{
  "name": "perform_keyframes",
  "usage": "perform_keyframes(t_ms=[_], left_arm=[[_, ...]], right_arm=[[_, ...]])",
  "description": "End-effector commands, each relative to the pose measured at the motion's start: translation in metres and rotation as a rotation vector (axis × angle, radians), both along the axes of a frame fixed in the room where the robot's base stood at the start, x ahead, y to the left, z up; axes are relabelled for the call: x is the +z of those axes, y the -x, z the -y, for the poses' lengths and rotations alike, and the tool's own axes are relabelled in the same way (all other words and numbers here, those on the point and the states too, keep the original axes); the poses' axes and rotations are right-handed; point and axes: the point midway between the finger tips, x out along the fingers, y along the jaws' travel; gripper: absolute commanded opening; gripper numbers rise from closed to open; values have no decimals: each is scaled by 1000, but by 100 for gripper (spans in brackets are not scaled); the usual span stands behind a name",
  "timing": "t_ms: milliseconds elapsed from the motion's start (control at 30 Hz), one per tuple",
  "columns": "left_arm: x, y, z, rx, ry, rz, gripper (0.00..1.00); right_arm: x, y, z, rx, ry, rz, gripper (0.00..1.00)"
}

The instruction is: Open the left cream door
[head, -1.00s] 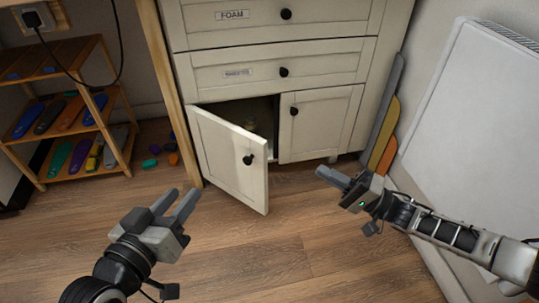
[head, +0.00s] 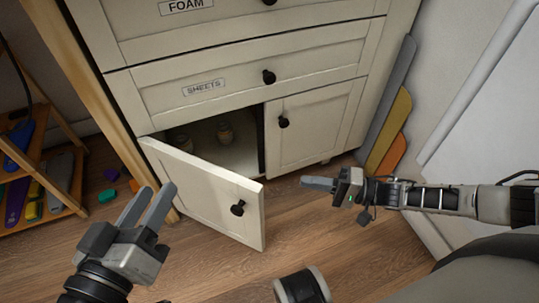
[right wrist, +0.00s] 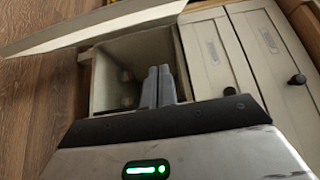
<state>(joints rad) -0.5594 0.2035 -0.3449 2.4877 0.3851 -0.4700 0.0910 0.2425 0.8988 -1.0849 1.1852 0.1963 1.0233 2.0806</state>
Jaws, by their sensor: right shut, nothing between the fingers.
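The left cream door (head: 205,195) of the cream cabinet stands partly open, swung out from its left side, with a black knob (head: 238,208) on its front. It also shows in the right wrist view (right wrist: 85,30). My left gripper (head: 155,188) is open and empty, in front of the door's hinge side in the picture. My right gripper (head: 303,182) is shut and empty, to the right of the door's free edge and apart from it. Its two fingers (right wrist: 158,72) lie together in front of the cabinet opening. Jars (head: 225,132) stand inside the cabinet.
The right cream door (head: 310,125) is closed. Drawers, one labelled SHEETS (head: 205,89), are above. A wooden rack with insoles (head: 45,190) is at the left. Coloured sheets (head: 388,125) lean at the cabinet's right. Wood floor lies in front.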

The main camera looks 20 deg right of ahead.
Motion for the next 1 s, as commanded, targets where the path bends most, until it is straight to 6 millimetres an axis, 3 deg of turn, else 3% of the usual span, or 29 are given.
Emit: perform_keyframes(t_ms=[167, 400, 533, 700, 1000], left_arm=[[0, 0, 1, -3, 19, 4, 36], [3, -1, 2, -6, 63, 29, 36], [14, -9, -1, 4, 30, 131, 36], [17, -10, -1, 7, 27, 142, 36], [19, -11, -2, 9, 23, 158, 36]], right_arm=[[-1, -12, -21, 3, -4, 4, 0], [-1, -40, -65, 3, -5, 5, 0], [-1, -54, -87, 3, -5, 3, 0], [0, -32, -103, 2, -3, -1, 0], [0, -24, -112, 0, -1, 1, 0]])
